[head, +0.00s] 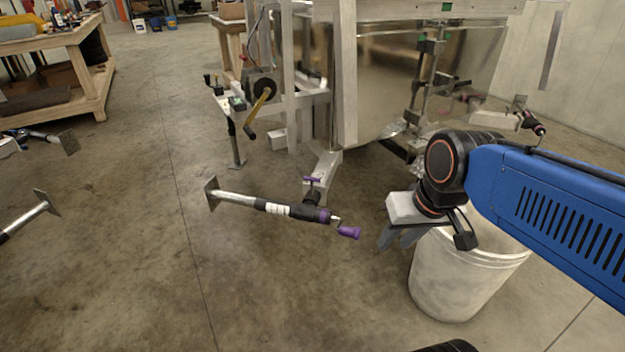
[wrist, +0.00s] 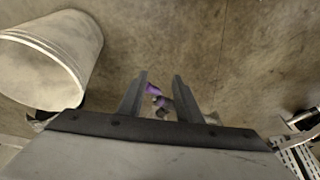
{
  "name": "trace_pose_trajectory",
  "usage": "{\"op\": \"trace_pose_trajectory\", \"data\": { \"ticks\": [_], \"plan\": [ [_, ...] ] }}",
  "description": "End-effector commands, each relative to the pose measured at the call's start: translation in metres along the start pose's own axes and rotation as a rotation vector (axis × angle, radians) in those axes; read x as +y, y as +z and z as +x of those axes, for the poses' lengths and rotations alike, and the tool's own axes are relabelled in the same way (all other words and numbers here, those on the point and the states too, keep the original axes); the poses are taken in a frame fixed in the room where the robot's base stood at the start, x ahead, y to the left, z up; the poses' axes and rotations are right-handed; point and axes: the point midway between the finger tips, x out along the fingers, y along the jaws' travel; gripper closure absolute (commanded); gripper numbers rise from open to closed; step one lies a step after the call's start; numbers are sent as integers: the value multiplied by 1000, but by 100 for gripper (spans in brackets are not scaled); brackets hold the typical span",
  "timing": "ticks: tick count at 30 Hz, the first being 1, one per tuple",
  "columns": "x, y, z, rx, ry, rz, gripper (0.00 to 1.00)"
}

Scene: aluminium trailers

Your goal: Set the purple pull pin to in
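The purple pull pin (head: 313,180) shows in the head view as a small T-shaped handle on top of the black pivot mount of a trailer jack. The jack (head: 265,206) lies near horizontal, its foot plate to the left and a purple crank grip (head: 348,232) at its right end. My gripper (head: 397,243) is to the right of the pin and crank grip, apart from both, pointing down. In the wrist view its two fingers (wrist: 159,77) are apart with nothing held. A small purple part (wrist: 154,89) shows between them, beyond the fingers; I cannot tell which purple part it is.
A white bucket (head: 450,285) stands on the floor just below and right of my gripper; it also shows in the wrist view (wrist: 50,60). The aluminium trailer (head: 345,75) stands behind the jack. A wooden workbench (head: 85,95) is at the back left.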

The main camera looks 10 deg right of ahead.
Motion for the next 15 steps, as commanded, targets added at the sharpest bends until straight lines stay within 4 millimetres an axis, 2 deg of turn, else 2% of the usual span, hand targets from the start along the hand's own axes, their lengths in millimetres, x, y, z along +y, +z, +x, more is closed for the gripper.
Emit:
{"op": "trace_pose_trajectory", "data": {
  "ticks": [15],
  "plan": [
    [-43,-51,48,-353,-227,440,68]
  ]
}}
